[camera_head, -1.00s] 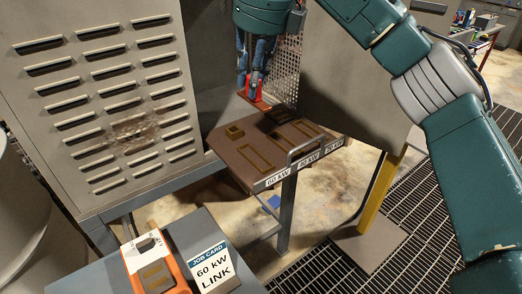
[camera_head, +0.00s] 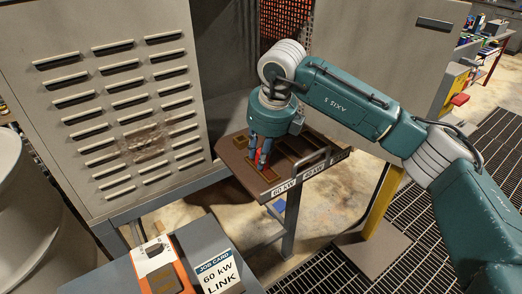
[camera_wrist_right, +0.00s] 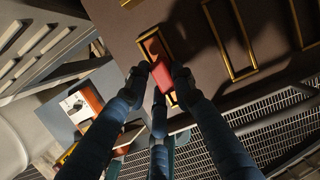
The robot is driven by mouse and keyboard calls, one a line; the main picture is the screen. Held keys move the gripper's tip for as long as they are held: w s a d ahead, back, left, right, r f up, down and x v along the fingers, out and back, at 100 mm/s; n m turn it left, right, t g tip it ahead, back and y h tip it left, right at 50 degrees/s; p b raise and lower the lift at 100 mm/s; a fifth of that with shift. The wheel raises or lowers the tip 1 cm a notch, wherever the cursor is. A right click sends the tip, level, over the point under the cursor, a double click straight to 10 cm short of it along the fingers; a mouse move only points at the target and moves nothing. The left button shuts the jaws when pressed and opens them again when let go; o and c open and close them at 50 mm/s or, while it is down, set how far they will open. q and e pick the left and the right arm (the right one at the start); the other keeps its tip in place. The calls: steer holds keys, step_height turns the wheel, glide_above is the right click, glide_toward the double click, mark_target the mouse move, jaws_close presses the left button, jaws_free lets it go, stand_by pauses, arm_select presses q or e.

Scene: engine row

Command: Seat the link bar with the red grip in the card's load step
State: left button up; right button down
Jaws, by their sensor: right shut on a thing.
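My right gripper (camera_head: 263,165) is shut on the red grip of the link bar (camera_head: 266,156). It is low over the brown panel (camera_head: 233,146), at the brass-framed slot (camera_head: 270,178) nearest the "60 kW" label (camera_head: 284,188). In the right wrist view the red grip (camera_wrist_right: 163,72) is between the fingertips (camera_wrist_right: 158,77), with the brass frame (camera_wrist_right: 143,38) around and beneath it. The fingers hide much of the bar; I cannot tell whether it is down in the slot. The job card (camera_head: 217,271) reads "60 kW LINK". My left gripper is not in view.
More brass-framed slots (camera_wrist_right: 232,40) lie to the right on the panel. A louvred cabinet (camera_head: 115,95) stands at the left. An orange device (camera_head: 163,273) sits beside the card on the grey bench.

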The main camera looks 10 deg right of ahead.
steer(key=shift+f+b, duration=0.2)
steer(key=shift+b, duration=0.1)
steer(key=c, duration=1.5)
jaws_free()
steer(key=shift+r, duration=0.1)
steer(key=shift+o, duration=0.2)
steer(key=shift+r, duration=0.3)
steer(key=b+v, duration=0.3)
steer(key=v, duration=0.8)
steer(key=shift+s+r, duration=0.15)
steer(key=shift+r, duration=0.2)
steer(key=shift+f, duration=0.1)
